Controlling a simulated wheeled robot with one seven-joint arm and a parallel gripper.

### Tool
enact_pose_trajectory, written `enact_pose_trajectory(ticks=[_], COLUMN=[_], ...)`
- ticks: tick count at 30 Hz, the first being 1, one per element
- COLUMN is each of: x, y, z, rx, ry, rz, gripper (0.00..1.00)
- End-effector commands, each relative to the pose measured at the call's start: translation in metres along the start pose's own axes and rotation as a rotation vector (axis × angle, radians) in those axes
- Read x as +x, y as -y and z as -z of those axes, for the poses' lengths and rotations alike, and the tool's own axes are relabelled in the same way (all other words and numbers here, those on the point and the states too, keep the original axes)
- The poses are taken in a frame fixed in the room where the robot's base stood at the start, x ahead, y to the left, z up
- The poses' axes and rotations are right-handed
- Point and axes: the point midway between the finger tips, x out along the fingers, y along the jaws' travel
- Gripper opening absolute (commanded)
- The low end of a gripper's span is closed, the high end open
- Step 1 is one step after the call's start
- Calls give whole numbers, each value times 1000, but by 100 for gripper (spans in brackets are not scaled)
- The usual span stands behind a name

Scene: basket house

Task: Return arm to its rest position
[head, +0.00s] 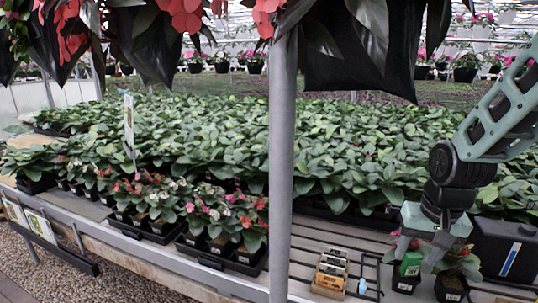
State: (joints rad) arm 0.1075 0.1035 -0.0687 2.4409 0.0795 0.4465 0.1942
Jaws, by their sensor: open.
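My arm comes in from the right edge of the head view. My gripper (421,258) points down over the right part of the slatted bench and is open. A green item (411,264) shows beside its left finger, next to a small potted plant (404,282). I cannot tell whether the finger touches that item. A second potted plant (453,285) with reddish blooms stands just right of the gripper. Nothing is clearly held between the fingers.
A grey post (282,160) stands upright in front of the bench. Orange-and-white packs (330,272) and a black wire rack (368,268) sit left of the gripper. A black container (504,250) is at right. Leafy plants (200,130) fill the bench behind. Hanging plants (355,40) crowd above.

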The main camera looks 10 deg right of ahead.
Motion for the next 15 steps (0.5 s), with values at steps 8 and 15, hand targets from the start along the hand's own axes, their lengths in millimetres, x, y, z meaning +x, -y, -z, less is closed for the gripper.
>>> enact_pose_trajectory(ticks=[8, 15], x=[-17, -36], y=[82, 136], z=[-81, -173], rx=[-608, -915], ry=[-27, 84], rz=[49, 79], gripper=[51, 51])
